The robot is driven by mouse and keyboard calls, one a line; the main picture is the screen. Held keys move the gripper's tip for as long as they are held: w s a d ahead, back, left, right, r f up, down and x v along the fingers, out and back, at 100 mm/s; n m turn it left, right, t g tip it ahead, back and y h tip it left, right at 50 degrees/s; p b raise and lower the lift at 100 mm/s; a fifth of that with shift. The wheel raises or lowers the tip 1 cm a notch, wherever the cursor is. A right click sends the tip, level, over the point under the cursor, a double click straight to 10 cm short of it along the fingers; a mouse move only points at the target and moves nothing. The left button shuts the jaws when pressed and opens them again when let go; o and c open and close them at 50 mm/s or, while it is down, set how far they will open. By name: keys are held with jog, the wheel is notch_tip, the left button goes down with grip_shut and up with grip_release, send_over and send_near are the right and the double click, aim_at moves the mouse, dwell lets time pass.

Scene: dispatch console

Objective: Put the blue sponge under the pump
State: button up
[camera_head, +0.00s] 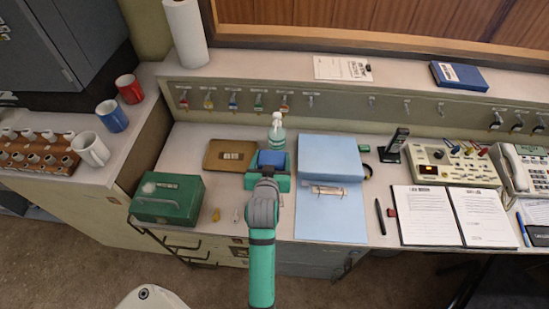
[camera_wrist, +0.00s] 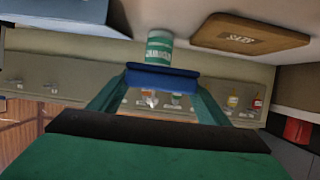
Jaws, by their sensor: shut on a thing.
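The blue sponge (camera_head: 271,158) is held between the fingertips of my gripper (camera_head: 269,163), over the back middle of the console desk. In the wrist view the sponge (camera_wrist: 162,79) spans the gap between the two green fingers of my gripper (camera_wrist: 162,82). The pump bottle (camera_head: 277,133), with a white top and green body, stands just behind the sponge by the back panel. The wrist view shows the bottle's labelled lower body (camera_wrist: 159,48), right beyond the sponge. I cannot tell whether sponge and bottle touch. My gripper hides the desk below the sponge.
A brown labelled folder or board (camera_head: 230,155) lies left of my gripper, and a green cash box (camera_head: 167,199) farther left. A blue binder (camera_head: 331,158) lies close on the right. Keys hang on the back panel (camera_head: 340,104). Small clear desk patches lie around the bottle.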

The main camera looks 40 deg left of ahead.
jog(key=w+a+f, duration=0.1)
jog(key=w+f, duration=0.1)
jog(key=w+a+f, duration=0.1)
jog(key=w+f, duration=0.1)
jog(key=w+a+f, duration=0.1)
jog(key=w+f, duration=0.1)
jog(key=f, duration=0.1)
jog(key=shift+w+a, duration=0.15)
jog(key=shift+a, duration=0.2)
jog(key=shift+f, duration=1.55)
jog(key=shift+f, duration=0.1)
jog(key=o, duration=1)
jog(key=v, duration=1.2)
